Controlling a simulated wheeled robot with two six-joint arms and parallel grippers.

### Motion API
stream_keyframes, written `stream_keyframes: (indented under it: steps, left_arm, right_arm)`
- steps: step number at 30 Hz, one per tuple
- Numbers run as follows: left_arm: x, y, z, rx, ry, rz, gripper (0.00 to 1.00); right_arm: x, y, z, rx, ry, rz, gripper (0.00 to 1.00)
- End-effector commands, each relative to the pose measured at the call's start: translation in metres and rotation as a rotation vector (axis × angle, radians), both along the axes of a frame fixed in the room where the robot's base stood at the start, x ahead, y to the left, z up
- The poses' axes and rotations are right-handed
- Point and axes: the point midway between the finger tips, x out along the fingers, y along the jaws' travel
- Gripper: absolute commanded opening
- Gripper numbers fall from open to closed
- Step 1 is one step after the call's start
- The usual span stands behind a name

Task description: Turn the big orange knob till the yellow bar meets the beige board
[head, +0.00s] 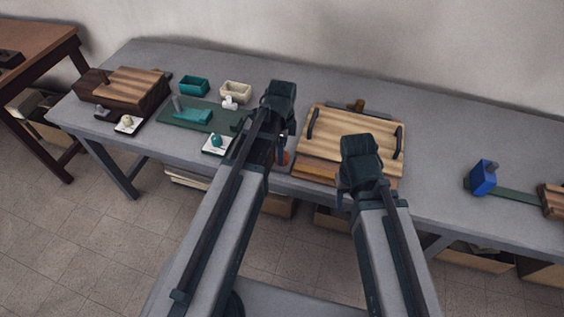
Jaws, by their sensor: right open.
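A small orange patch (284,158), which looks like part of the big orange knob, shows near the table's front edge, just left of the striped wooden board. My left gripper (282,148) is right over it; its fingers are dark and small, and whether they touch the knob or are shut is unclear. My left arm hides much of the area around the knob. My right gripper (347,192) is open over the front of the striped board, its fingers largely hidden by its own wrist. I cannot make out the yellow bar or a beige board clearly.
The light striped board (358,128) has two dark handles. To the left are a green mat (190,118), a teal tray (194,85), a beige tray (236,91) and a wooden box (138,87). A blue block (482,178) stands at right. The table between is clear.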

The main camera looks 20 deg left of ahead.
Motion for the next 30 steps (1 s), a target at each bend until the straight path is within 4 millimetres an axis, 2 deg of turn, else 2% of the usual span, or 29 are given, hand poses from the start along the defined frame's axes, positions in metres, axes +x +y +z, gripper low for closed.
stream_keyframes:
  steps: [1,6,17,20,30]
  left_arm:
    - [0.0,0.0,-0.014,0.0,0.0,0.0,0.81]
    - [0.0,0.0,-0.029,0.0,0.0,0.0,0.81]
    - [0.0,0.0,-0.031,0.0,0.0,0.0,0.81]
    - [0.0,0.0,-0.031,0.0,0.0,0.0,0.67]
    - [0.0,0.0,-0.031,0.0,0.0,0.0,0.06]
  right_arm:
    - [0.0,0.0,-0.014,0.0,0.0,0.0,0.52]
    - [0.0,0.0,-0.029,0.0,0.0,0.0,0.52]
    - [0.0,0.0,-0.031,0.0,0.0,0.0,0.52]
    - [0.0,0.0,-0.031,0.0,0.0,0.0,0.52]
    - [0.0,0.0,-0.031,0.0,0.0,0.0,0.52]
